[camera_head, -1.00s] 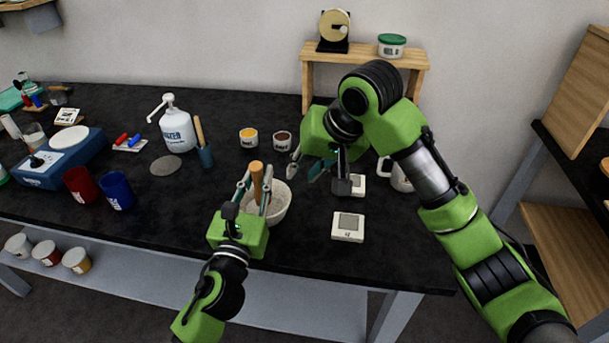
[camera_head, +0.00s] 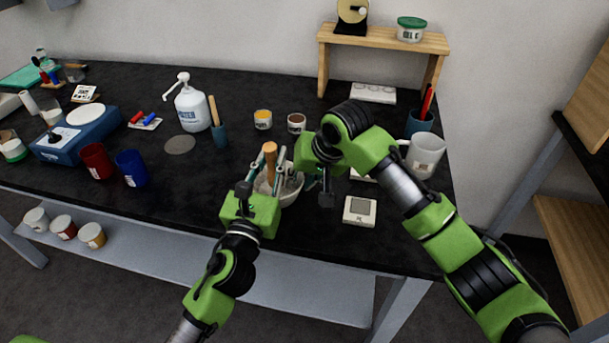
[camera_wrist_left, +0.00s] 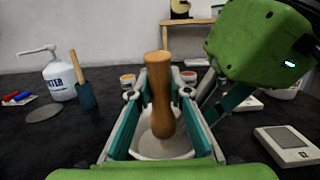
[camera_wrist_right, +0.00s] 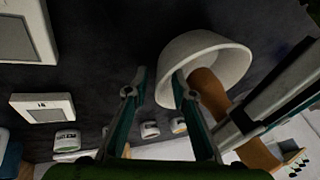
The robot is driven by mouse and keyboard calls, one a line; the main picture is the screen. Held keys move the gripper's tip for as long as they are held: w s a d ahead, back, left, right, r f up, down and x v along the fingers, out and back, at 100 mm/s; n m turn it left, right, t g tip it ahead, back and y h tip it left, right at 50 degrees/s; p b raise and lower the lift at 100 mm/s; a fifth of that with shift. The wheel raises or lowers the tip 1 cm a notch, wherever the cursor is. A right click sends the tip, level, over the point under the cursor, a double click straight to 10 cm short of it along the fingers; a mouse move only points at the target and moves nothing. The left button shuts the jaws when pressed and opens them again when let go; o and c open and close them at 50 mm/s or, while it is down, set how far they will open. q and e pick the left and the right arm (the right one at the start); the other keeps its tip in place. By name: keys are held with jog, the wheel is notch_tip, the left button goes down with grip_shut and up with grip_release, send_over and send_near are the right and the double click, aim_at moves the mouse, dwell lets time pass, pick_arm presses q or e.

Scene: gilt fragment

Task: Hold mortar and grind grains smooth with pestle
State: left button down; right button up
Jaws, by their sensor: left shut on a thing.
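The white mortar (camera_head: 291,196) stands on the black bench; it also shows in the right wrist view (camera_wrist_right: 233,52). The wooden pestle (camera_head: 270,157) stands upright in it, slightly tilted; its handle fills the middle of the left wrist view (camera_wrist_left: 160,100). My left gripper (camera_wrist_left: 160,94) has its fingers on both sides of the pestle, shut on it, above the mortar. My right gripper (camera_wrist_right: 160,78) is open at the mortar's rim, one finger overlapping the bowl and the other apart from it. The grains cannot be made out.
A small white scale (camera_head: 359,210) lies right of the mortar. A white mug (camera_head: 425,156) stands at the right, and two small jars (camera_head: 263,120) stand behind the mortar. A pump bottle (camera_head: 191,108) and blue cup (camera_head: 131,168) are at left. Bench is clear between cup and mortar.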

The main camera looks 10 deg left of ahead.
grip_shut()
dwell(1.3)
